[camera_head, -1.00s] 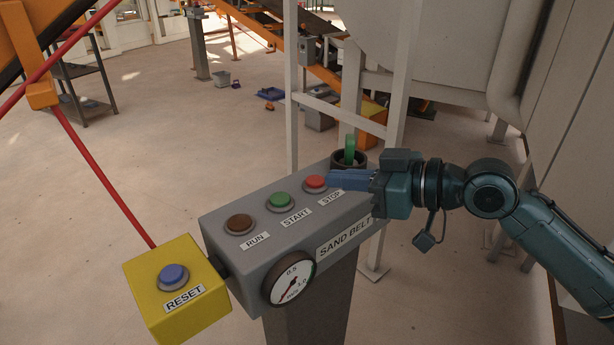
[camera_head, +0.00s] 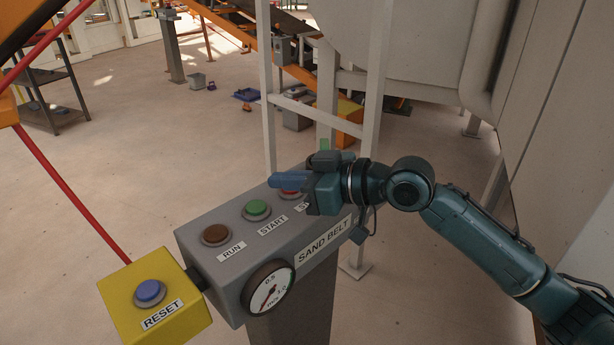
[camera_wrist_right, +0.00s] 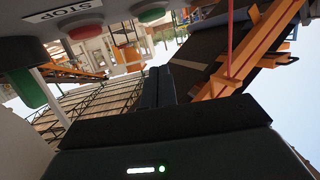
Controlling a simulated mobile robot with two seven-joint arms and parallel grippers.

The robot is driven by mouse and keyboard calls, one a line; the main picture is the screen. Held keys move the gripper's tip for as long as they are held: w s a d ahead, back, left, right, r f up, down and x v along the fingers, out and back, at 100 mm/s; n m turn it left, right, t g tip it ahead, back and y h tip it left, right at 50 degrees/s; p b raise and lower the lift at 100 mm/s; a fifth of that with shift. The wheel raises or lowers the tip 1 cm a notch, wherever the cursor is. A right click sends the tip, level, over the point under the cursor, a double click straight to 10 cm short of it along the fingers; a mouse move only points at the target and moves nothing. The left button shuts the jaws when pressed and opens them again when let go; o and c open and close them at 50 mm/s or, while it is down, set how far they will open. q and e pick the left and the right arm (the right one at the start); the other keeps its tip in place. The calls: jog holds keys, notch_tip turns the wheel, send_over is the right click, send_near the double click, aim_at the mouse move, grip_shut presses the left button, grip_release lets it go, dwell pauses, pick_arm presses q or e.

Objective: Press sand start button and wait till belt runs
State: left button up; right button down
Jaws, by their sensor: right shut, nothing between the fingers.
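The grey control box labelled SAND BELT (camera_head: 215,285) stands on a post in the head view. Its green START button (camera_head: 257,209) sits between the brown RUN lamp (camera_head: 215,235) and the red STOP button (camera_head: 289,193). A round gauge (camera_head: 268,287) is on its front. My right gripper (camera_head: 275,181) is shut and empty, its blue fingers above the panel near the STOP button, partly covering it, apart from START. In the right wrist view the green START button (camera_wrist_right: 152,15) and red STOP button (camera_wrist_right: 86,32) show at the top. My left gripper is not in view.
A yellow box with a blue RESET button (camera_head: 149,292) adjoins the left end. A red cable (camera_head: 70,190) runs down to it. A pale frame (camera_head: 269,120) and large tank stand behind. A green knob (camera_head: 325,145) is partly hidden behind my gripper. Floor at left is open.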

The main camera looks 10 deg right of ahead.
aim_at(270, 215)
jog(key=x, duration=0.4)
jog(key=shift+r, duration=0.2)
notch_tip(270, 215, down, 3)
jog(key=shift+r+p, duration=0.1)
jog(key=shift+p, duration=0.2)
jog(key=shift+f, duration=0.8)
jog(key=shift+d, duration=0.1)
